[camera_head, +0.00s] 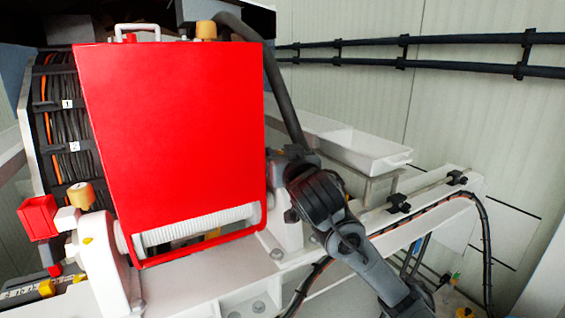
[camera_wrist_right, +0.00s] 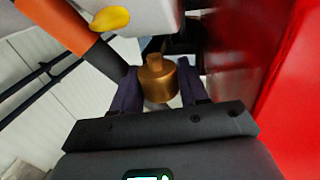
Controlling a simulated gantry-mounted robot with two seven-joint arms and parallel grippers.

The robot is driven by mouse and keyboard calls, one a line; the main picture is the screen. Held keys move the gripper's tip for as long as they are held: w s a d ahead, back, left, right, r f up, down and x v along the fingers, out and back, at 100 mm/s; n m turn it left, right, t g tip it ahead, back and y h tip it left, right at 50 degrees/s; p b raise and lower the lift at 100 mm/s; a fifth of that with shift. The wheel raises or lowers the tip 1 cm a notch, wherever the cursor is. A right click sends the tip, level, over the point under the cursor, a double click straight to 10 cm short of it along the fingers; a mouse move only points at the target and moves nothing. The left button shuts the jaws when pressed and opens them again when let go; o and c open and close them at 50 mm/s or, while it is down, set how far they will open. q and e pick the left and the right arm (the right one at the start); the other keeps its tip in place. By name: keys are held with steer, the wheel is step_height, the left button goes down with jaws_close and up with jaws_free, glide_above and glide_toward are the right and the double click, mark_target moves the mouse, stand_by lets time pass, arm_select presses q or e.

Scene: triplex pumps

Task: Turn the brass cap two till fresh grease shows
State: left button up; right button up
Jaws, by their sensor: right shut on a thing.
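A brass cap (camera_wrist_right: 158,80) with a narrower neck sits between the two dark fingers of my right gripper (camera_wrist_right: 160,88) in the right wrist view. The gripper is shut on the cap, one finger on each side. In the head view my dark right arm comes in from the lower right. Its gripper end (camera_head: 276,165) is beside the right edge of the red cover (camera_head: 180,130), which hides the held cap. No number shows on the cap, and I see no grease. My left gripper is out of view.
The red cover stands close along the right of the wrist view (camera_wrist_right: 295,90). A tan cap (camera_head: 206,31) is above it and another (camera_head: 81,196) at left. A thick dark hose (camera_head: 285,95) runs near my arm. A white tray (camera_head: 365,150) stands behind.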

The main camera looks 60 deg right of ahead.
stand_by(0.3)
steer(key=o, duration=0.9)
steer(key=shift+o, duration=0.2)
steer(key=shift+s+a, duration=0.15)
steer(key=b+v, duration=0.4)
steer(key=v, duration=0.6)
steer(key=shift+s, duration=0.1)
